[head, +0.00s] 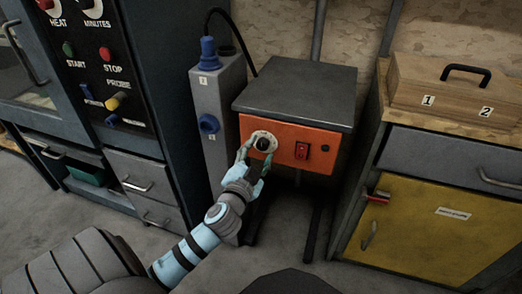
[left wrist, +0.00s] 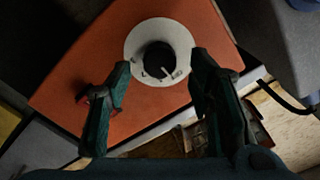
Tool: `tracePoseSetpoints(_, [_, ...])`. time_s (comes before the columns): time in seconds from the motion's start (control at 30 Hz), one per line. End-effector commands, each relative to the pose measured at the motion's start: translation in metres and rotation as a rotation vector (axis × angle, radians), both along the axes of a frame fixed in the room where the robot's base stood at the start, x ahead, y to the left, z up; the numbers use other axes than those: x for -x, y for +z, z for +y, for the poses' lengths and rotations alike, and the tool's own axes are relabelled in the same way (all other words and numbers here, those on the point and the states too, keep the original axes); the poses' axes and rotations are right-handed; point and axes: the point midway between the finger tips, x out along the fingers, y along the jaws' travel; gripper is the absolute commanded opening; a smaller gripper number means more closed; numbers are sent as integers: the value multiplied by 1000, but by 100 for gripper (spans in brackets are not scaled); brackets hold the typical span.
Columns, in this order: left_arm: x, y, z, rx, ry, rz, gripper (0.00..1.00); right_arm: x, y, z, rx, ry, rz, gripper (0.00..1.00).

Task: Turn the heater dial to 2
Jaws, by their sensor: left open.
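The heater is a grey-topped box with an orange front panel (head: 284,134) in the middle of the head view. Its dial (head: 263,143) is a dark knob on a round white plate, at the left of that panel. In the left wrist view a gap shows between the fingers (left wrist: 160,78) and the knob. My right gripper is not in view.
A red switch (head: 301,151) and a small dark knob (head: 323,150) sit right of the dial. A grey unit with blue plugs (head: 208,124) stands close left. A yellow-doored cabinet (head: 425,232) with a wooden box (head: 455,91) on top stands right.

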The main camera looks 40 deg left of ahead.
Motion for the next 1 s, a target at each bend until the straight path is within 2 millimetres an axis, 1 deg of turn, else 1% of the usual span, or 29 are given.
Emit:
tracePoseSetpoints(0.03, [-7,-1,2,0,1,-1,48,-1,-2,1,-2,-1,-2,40])
tracePoseSetpoints(0.17, [-18,-1,6,1,1,0,48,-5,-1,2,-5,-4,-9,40])
tracePoseSetpoints(0.43, [-20,-1,7,0,0,1,48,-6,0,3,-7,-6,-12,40])
tracePoseSetpoints(0.47, [-20,-1,7,0,0,1,46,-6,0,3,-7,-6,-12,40])
tracePoseSetpoints(0.7, [-20,-1,7,0,0,1,8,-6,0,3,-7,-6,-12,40])
tracePoseSetpoints(0.77, [-20,-1,7,0,0,1,0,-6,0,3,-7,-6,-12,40])
tracePoseSetpoints(1.0, [-20,-1,7,-15,0,8,0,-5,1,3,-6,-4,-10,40])
